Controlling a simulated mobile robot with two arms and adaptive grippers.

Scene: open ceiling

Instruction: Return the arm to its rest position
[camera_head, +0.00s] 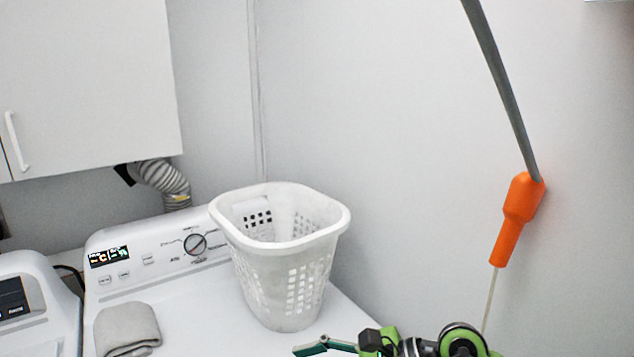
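Part of my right arm (460,341) shows at the bottom edge, right of centre, with green and black links. Its gripper (325,346) points left, with a dark green finger and a grey tip in sight. The rest of this gripper is cut off by the frame edge, so I cannot tell if it is open or shut. It is in front of and below the white basket (290,275) in the picture, and nothing is seen held in it. My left gripper is not in view.
The basket stands on a white washer (200,310). A folded grey cloth (127,328) lies at the washer's front left. A second machine (40,300) is at far left. A cabinet (90,80) hangs above. An orange-handled pole (518,215) is by the right wall.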

